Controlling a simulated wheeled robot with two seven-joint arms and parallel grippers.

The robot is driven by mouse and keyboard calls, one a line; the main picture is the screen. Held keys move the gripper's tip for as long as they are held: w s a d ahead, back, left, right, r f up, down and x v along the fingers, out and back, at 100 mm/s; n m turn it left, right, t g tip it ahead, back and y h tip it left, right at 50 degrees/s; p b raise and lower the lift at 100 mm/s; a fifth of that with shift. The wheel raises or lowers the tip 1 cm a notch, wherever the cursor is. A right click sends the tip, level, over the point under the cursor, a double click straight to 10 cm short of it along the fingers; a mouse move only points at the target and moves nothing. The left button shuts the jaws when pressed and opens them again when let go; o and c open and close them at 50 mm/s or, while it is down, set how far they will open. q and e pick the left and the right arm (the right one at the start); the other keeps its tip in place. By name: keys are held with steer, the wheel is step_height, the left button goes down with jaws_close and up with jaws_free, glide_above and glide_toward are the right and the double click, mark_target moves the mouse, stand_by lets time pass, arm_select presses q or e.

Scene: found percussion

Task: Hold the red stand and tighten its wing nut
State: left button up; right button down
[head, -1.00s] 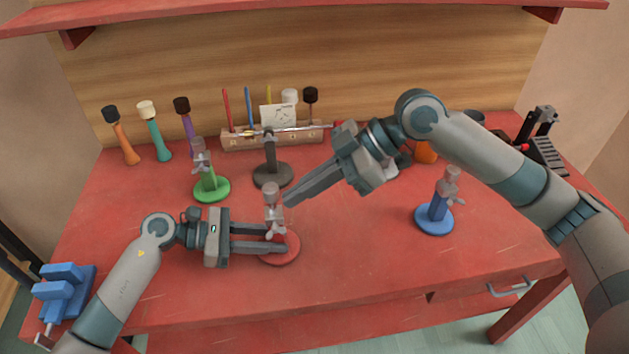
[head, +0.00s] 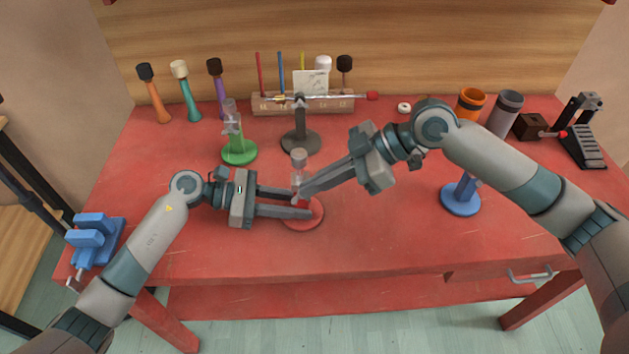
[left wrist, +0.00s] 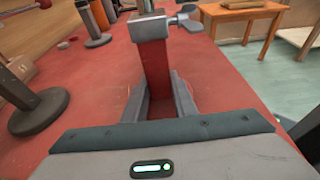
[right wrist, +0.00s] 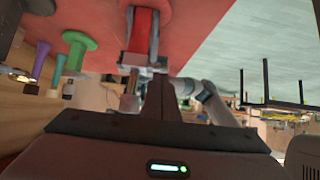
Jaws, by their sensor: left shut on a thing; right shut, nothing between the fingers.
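The red stand (head: 314,222) has a round base, and its grey clamp head (head: 299,163) sticks up above my grippers in the head view. My left gripper (head: 308,204) is shut around its post from the left. The left wrist view shows the red post (left wrist: 157,75) between the fingers, with the grey wing nut (left wrist: 187,21) at the top side. My right gripper (head: 301,194) is shut and empty, its tips at the clamp head. In the right wrist view its fingers (right wrist: 158,92) are beside the clamp; I cannot tell whether they touch the wing nut.
A green stand (head: 239,152) and a dark stand (head: 301,140) stand behind the red one. A blue stand (head: 461,199) is to the right. A blue vise (head: 93,240) is at the left edge. The front middle of the table (head: 390,245) is clear.

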steer(key=shift+d+f+y, duration=0.35)
steer(key=shift+f+y, duration=0.4)
steer(key=shift+y, duration=0.05)
arm_select(q)
steer(key=shift+o, duration=0.2)
steer(key=shift+s, duration=0.15)
arm_select(e)
steer(key=shift+s+d+f+y, duration=0.1)
steer(key=shift+d+f+y, duration=0.25)
steer(key=shift+f+y, duration=0.2)
steer(key=shift+f, duration=0.1)
steer(key=shift+r, duration=0.2)
arm_select(q)
steer(key=shift+f, duration=0.1)
steer(key=shift+c, duration=0.2)
arm_select(e)
steer(key=shift+r, duration=0.85)
steer(key=shift+a+r, duration=0.1)
steer(key=shift+r, duration=0.1)
